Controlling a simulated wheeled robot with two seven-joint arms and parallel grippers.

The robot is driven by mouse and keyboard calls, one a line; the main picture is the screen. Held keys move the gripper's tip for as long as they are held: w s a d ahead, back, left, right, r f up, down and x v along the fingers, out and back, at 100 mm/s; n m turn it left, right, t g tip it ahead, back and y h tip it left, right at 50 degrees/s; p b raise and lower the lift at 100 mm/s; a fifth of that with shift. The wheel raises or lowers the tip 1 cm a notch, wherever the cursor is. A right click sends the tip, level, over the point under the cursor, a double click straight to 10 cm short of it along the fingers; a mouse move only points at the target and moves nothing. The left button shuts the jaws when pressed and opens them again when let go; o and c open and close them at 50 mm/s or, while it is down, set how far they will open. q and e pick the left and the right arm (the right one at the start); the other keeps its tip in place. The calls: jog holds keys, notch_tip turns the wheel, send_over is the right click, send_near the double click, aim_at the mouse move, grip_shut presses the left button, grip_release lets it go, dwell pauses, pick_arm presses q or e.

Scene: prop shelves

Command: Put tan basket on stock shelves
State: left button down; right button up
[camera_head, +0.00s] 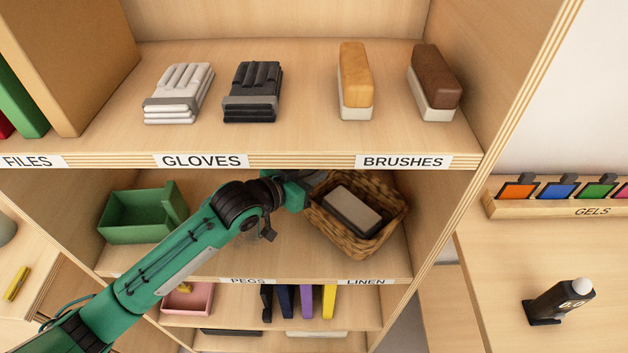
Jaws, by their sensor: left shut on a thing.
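The tan basket (376,244) is a brown woven basket with a pale block with dark sides (352,212) inside it. It is in the right part of the middle shelf (285,262), tilted, above the LINEN label (366,281). My left arm reaches in from the lower left, and my left gripper (308,186) is shut on the basket's left rim. The fingertips are partly hidden at the rim. I cannot tell whether the basket's base touches the shelf board. My right gripper is not in view.
A green open box (135,222) stands at the left of the same shelf. The upper board (300,140) is close above the basket and bears gloves (252,90) and brushes (434,80). The side wall (437,215) is close on the right. A bottle (562,300) stands on the right-hand surface.

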pick_arm(q)
jog(key=shift+f, duration=0.95)
jog(key=shift+w+d+f, duration=0.1)
jog(key=shift+d+f, duration=0.05)
jog(key=shift+f, duration=0.05)
jog(key=c, duration=1.6)
grip_release()
jog(key=shift+o, duration=0.3)
jog(key=shift+s+a, duration=0.25)
jog(key=shift+a, duration=0.05)
jog(key=v, duration=1.1)
jog(key=shift+r+b, duration=0.2)
jog(key=shift+b, duration=0.15)
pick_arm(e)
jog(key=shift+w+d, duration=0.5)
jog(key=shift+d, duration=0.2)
